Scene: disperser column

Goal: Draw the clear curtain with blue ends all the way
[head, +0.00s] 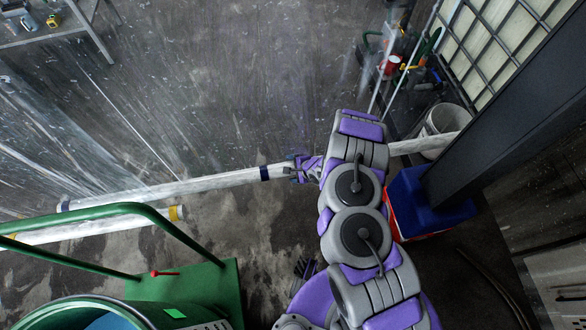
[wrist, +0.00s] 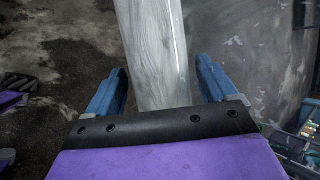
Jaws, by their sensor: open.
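The clear curtain shows as a long whitish see-through roll (head: 170,188) lying across the head view, with a blue band (head: 264,173) near its right end and another blue band (head: 64,206) at its left end. My gripper (head: 294,169) is at the right end of this roll, just past the blue band. In the wrist view a pale translucent length (wrist: 157,50) runs between my two blue fingers, which are apart on either side of it. I cannot tell whether either finger touches it. My arm hides part of the area to the right.
A similar roll with a yellow end (head: 175,213) lies beside the left end. A green rail (head: 130,208) and green drum (head: 75,312) stand front left. A blue-and-red box (head: 425,205), dark column (head: 510,110) and white bucket (head: 446,120) crowd the right. Floor beyond the roll looks open.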

